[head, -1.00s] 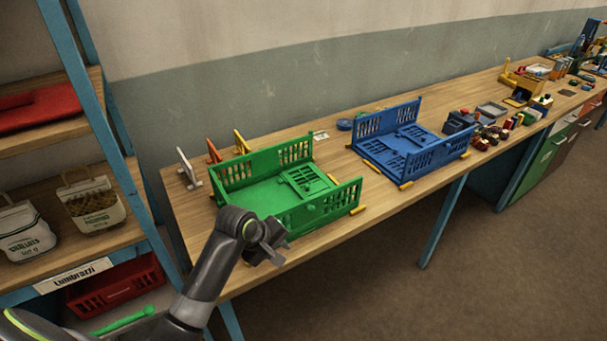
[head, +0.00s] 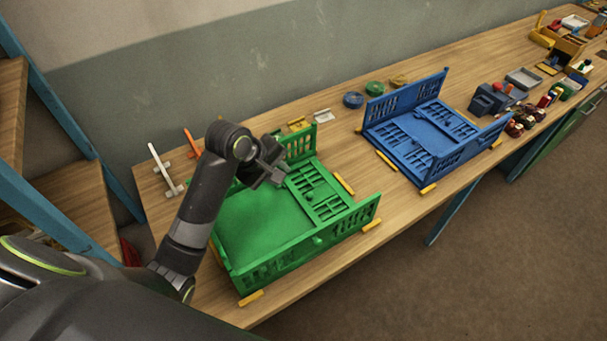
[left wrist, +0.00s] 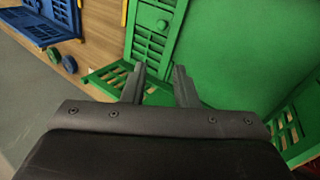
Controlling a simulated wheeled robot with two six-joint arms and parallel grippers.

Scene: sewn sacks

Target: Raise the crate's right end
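The green crate (head: 255,228) lies on the bench with its far and near long walls standing. Its right end, a slotted panel (head: 318,190), lies flat on the crate floor and also shows in the left wrist view (left wrist: 153,32). My left gripper (head: 273,175) is above the crate by the far wall, left of the flat panel. In the left wrist view its two fingers (left wrist: 159,78) are apart with nothing between them, over the green crate (left wrist: 235,45). The arm hides part of the far wall and the crate's left side. My right gripper is out of view.
A blue crate (head: 428,135) with standing long walls lies to the right. Yellow blocks (head: 343,184) lie around the green crate. Colored discs (head: 374,88) and small stands (head: 163,170) are along the back. Bare bench separates the crates.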

